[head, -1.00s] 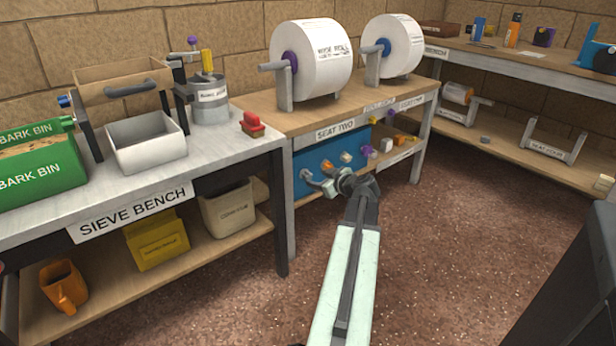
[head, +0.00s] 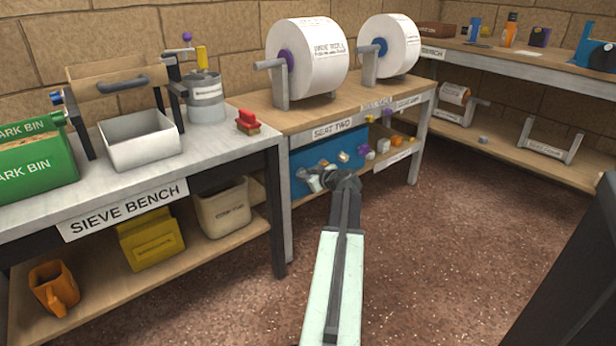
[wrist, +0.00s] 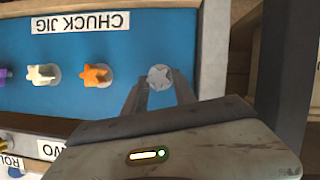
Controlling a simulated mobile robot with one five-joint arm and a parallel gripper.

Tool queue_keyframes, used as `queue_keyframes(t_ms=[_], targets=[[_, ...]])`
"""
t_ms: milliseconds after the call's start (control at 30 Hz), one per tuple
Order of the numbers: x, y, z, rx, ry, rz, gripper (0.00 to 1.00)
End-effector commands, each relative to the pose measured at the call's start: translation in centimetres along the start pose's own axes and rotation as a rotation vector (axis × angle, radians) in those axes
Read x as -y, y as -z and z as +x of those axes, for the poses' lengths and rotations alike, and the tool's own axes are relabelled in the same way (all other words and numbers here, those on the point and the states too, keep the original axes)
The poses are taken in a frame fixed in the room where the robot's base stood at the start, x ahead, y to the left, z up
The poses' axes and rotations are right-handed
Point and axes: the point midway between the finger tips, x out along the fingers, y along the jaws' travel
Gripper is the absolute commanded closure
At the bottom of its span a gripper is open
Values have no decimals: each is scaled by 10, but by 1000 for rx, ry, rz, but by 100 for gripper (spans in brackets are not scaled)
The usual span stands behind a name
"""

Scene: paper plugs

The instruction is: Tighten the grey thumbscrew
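The grey thumbscrew (wrist: 160,77) is a star-shaped knob on the blue chuck jig board (wrist: 120,55). In the wrist view it shows at the far ends of my gripper's (wrist: 161,85) two fingers, which are spread apart. I cannot tell whether the tips touch it or reach around it. In the head view my gripper (head: 316,178) is at the left part of the blue board (head: 302,158), under the seat two bench, and largely covers the thumbscrew. An orange knob (wrist: 97,75) and a white knob (wrist: 43,74) are on the same board.
A grey bench leg (wrist: 212,50) stands close beside the thumbscrew. The sieve bench (head: 130,207) is at the left, with bins on its lower shelf. Two large paper rolls (head: 313,60) (head: 395,45) sit above on the bench. The floor (head: 440,240) at the right is clear.

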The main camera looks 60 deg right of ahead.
Motion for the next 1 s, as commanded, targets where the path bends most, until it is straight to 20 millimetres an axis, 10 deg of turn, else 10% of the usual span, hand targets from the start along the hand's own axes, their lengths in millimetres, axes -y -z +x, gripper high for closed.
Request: queue_keyframes(t_ms=[600, 633, 700, 1000], targets=[[-4, -1, -1, 0, 101, 246, 100], [-4, -1, -1, 0, 101, 246, 62], [-4, -1, -1, 0, 100, 246, 45], [-4, -1, -2, 0, 99, 244, 45]])
